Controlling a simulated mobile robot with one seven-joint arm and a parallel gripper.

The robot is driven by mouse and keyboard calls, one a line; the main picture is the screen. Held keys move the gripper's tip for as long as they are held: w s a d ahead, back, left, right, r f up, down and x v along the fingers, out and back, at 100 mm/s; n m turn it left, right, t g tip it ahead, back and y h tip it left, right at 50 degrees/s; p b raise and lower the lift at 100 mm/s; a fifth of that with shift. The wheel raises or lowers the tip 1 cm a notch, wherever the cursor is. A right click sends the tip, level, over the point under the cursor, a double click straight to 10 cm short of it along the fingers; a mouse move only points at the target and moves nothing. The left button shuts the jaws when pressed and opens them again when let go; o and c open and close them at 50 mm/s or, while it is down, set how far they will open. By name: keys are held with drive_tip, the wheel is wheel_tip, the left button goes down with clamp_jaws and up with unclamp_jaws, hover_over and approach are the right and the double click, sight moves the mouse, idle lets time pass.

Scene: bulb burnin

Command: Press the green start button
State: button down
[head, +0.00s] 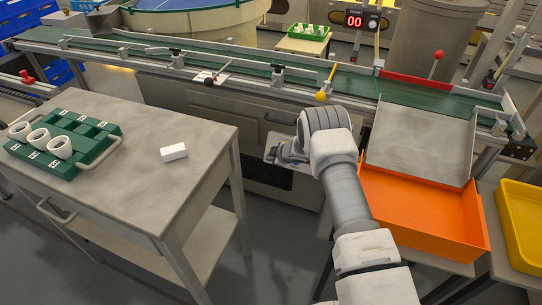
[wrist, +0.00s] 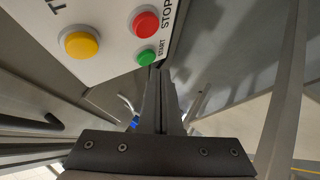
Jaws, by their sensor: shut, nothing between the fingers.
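The green start button (wrist: 147,57) shows in the wrist view on a pale control panel (wrist: 108,50), with START printed beside it. A red STOP button (wrist: 145,24) and a larger yellow button (wrist: 81,43) are on the same panel. My gripper (wrist: 161,74) is shut and empty. Its fingertips appear just below and right of the green button in the wrist view; I cannot tell whether they touch it. In the head view my wrist hides most of my gripper (head: 283,152) in front of the conveyor's cabinet, and I cannot make out the buttons there.
A green conveyor (head: 230,72) runs across the back. An orange bin (head: 420,212) stands right of my arm, below a grey chute (head: 420,143). A red display (head: 355,22) reads 00.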

drive_tip(key=shift+w+f, duration=0.1)
drive_tip(key=shift+w+d+f, duration=0.1)
drive_tip(key=shift+w+d, duration=0.05)
drive_tip(key=shift+w, duration=0.1)
drive_tip(key=shift+w+d+f+b, duration=0.1)
drive_tip(key=shift+w+f+b, duration=0.15)
drive_tip(key=shift+b, duration=0.1)
idle(0.6)
drive_tip(key=shift+r, duration=0.1)
drive_tip(key=shift+s+a+r, duration=0.25)
drive_tip(key=shift+s+r, duration=0.1)
drive_tip(key=shift+s, duration=0.3)
drive_tip(key=shift+p, duration=0.3)
drive_tip(key=shift+s+a+r, duration=0.25)
drive_tip(key=shift+s+r, duration=0.15)
drive_tip(key=shift+s, duration=0.25)
drive_tip(key=shift+s+a+r, duration=0.3)
drive_tip(key=shift+s+r, duration=0.15)
drive_tip(key=shift+s, duration=0.25)
drive_tip(key=shift+s+a+r, duration=0.25)
drive_tip(key=shift+s+r, duration=0.15)
drive_tip(key=shift+s, duration=0.25)
drive_tip(key=shift+r, duration=0.1)
